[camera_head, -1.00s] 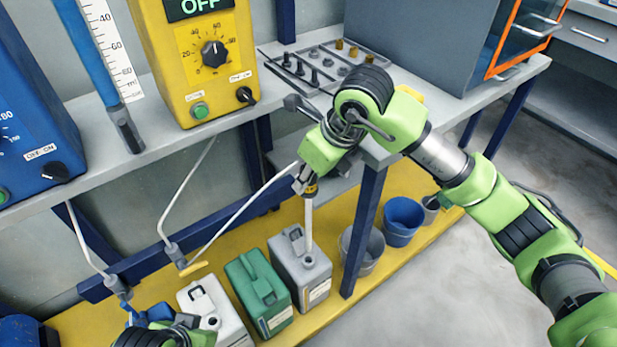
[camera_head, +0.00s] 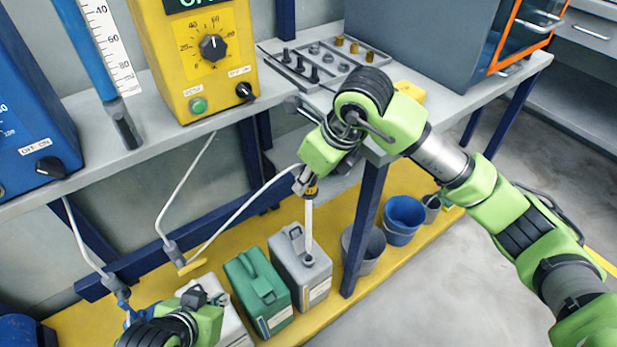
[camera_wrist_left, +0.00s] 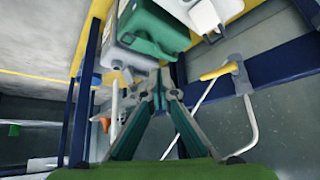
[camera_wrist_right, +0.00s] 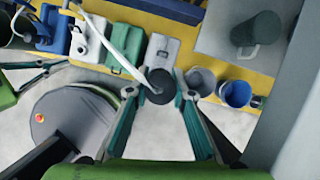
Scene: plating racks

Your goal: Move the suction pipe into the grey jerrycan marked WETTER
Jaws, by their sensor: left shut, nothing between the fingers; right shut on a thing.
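My right gripper (camera_head: 308,180) is shut on the suction pipe (camera_head: 309,222), a white tube with a dark and yellow collar. The pipe hangs nearly upright, its lower end at the top opening of the grey jerrycan (camera_head: 288,262). I cannot tell how far inside it reaches. The right wrist view shows the pipe's hose (camera_wrist_right: 122,45) and the grey jerrycan (camera_wrist_right: 158,48) beyond the fingers. The jerrycan's label is too small to read. My left gripper (camera_head: 196,297) is shut and empty, in front of the white jerrycan (camera_head: 236,330).
A green jerrycan (camera_head: 256,285) stands between the white and grey ones on the yellow shelf (camera_head: 220,255). Another white pipe with a yellow end (camera_head: 192,267) hangs at left.

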